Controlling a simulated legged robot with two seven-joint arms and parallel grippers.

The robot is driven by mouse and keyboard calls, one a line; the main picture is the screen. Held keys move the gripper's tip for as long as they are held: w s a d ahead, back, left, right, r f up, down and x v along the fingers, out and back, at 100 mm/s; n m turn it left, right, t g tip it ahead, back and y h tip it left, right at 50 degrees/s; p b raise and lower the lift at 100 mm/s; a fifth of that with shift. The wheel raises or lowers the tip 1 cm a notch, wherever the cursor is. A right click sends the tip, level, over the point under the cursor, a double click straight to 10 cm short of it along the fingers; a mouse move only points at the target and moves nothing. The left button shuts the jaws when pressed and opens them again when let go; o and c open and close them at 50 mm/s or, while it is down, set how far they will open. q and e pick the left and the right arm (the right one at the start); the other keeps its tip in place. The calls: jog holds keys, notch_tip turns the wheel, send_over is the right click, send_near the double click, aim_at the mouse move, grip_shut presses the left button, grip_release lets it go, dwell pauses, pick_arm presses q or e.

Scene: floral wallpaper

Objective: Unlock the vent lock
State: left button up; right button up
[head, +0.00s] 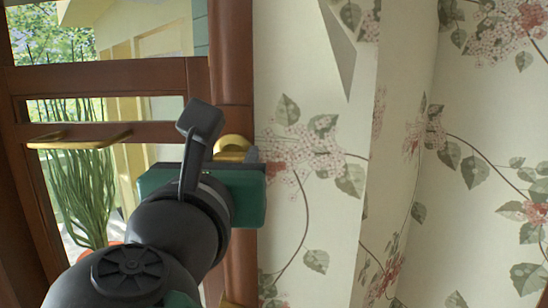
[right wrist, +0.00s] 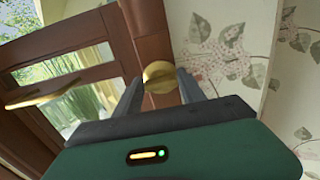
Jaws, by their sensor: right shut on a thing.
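The vent lock (head: 233,143) is a small round gold knob on the brown wooden window frame. It also shows in the right wrist view (right wrist: 159,74), between the two fingers. My right gripper (head: 227,148), dark with a green body, reaches up to the frame and is shut on the knob. In the right wrist view the gripper (right wrist: 160,84) has one finger on each side of the knob. The lower part of the knob is hidden by the gripper. My left gripper is in neither view.
A gold bar handle (head: 82,140) sticks out from the window's crossbar, left of my right gripper. A wall with floral paper (head: 310,200) stands close to the right. A green plant (head: 85,200) shows through the glass.

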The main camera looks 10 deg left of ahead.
jog(key=shift+w+f+n, duration=0.1)
jog(key=shift+n, duration=0.4)
jog(key=n+p, duration=0.1)
jog(key=n, duration=0.2)
jog(key=shift+a+n, duration=0.1)
jog(key=shift+n, duration=0.3)
jog(key=n+p, duration=0.2)
jog(key=n, duration=0.2)
jog(key=shift+a+n, duration=0.1)
jog(key=shift+n, duration=0.2)
jog(key=n+p, duration=0.2)
jog(key=n, duration=0.3)
jog(key=shift+p, duration=0.35)
jog(key=shift+f+n+p, duration=0.2)
jog(key=shift+n+p, duration=0.9)
jog(key=shift+n, duration=1)
jog(key=shift+a, duration=0.1)
